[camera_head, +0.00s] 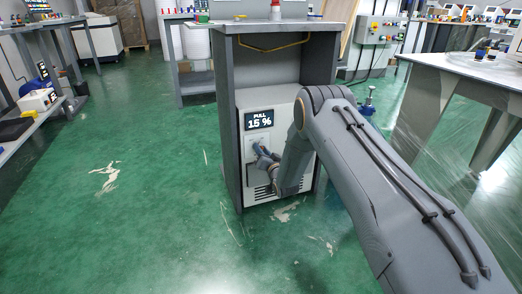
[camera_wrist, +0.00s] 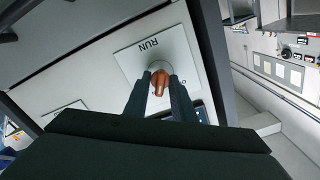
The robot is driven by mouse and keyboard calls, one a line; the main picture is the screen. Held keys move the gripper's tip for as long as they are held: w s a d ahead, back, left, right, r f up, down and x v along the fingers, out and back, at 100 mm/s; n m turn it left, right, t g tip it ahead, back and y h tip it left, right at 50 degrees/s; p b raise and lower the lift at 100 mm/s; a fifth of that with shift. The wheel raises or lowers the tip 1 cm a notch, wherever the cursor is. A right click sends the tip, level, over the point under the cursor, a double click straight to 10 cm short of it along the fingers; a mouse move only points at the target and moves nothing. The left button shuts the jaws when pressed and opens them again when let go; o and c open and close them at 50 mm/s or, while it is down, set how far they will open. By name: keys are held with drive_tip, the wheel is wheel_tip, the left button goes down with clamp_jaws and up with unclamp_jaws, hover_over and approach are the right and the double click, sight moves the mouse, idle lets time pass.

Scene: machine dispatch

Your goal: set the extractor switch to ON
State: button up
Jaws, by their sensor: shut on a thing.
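A reddish-brown switch knob (camera_wrist: 159,84) stands out from a square white plate (camera_wrist: 178,50) marked RUN in the wrist view. More lettering at the plate's other edge is partly hidden by my fingers. My gripper (camera_wrist: 158,91) has its two dark fingers on either side of the knob, shut on it. In the head view my gripper (camera_head: 261,151) reaches the front of a white machine panel (camera_head: 286,107) below a dark display (camera_head: 259,120) that shows 15 %. The knob is too small and covered to make out there.
The panel sits inside a grey bench frame (camera_head: 228,130) with uprights on both sides. Another white plate (camera_wrist: 62,113) lies to the left in the wrist view. A grey table (camera_head: 470,70) stands at right. The green floor (camera_head: 120,200) at left is clear.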

drive_tip(key=shift+m, duration=0.5)
drive_tip(key=o, duration=0.7)
drive_tip(key=shift+s, duration=0.1)
drive_tip(key=p+v, duration=0.3)
drive_tip(key=v, duration=0.4)
drive_tip(key=shift+s+d, duration=0.15)
drive_tip(key=shift+s, duration=0.15)
